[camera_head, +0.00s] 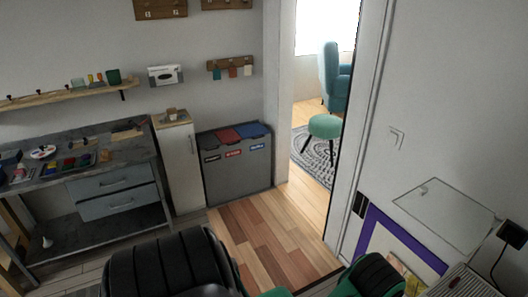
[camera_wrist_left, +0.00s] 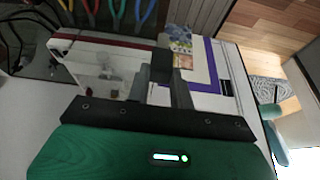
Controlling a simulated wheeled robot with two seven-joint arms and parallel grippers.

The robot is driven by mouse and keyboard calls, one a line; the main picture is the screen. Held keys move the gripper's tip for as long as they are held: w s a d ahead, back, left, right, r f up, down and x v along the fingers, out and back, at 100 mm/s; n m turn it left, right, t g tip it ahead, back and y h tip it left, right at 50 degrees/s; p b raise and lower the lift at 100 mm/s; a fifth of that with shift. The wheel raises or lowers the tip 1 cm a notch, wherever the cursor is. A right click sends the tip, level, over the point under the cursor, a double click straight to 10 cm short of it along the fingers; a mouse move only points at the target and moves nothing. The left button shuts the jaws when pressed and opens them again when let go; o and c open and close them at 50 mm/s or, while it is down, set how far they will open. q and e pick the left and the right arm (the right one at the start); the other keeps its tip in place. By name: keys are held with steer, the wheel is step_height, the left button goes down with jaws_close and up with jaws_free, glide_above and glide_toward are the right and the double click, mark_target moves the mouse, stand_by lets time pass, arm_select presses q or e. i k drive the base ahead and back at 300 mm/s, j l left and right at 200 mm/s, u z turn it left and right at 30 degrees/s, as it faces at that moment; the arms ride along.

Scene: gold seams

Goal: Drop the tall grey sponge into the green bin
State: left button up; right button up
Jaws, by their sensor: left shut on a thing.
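In the left wrist view my left gripper (camera_wrist_left: 160,82) is shut on a narrow grey piece (camera_wrist_left: 161,67) between its two dark fingers. It fits the tall grey sponge, but its full shape is hard to make out. The sponge does not show clearly in the head view, where only black and green parts of my arms appear at the bottom edge. I cannot make out a green bin in either view. My right gripper is not in view.
A grey bin unit (camera_head: 237,177) with black, red and blue lids stands against the wall beside a narrow white cabinet (camera_head: 180,165). A workbench (camera_head: 60,193) is at left. A doorway opens right of the bins. Wooden floor (camera_head: 265,232) before them is clear.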

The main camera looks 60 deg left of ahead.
mark_target(113, 84)
steer(key=u, duration=1.6)
steer(key=j+u, duration=0.1)
steer(key=u, duration=0.35)
steer(key=i+u, duration=0.15)
steer(key=u, duration=0.3)
steer(key=i+j+u, duration=0.1)
steer(key=u, duration=0.4)
steer(key=i+j, duration=0.1)
steer(key=i, duration=1.25)
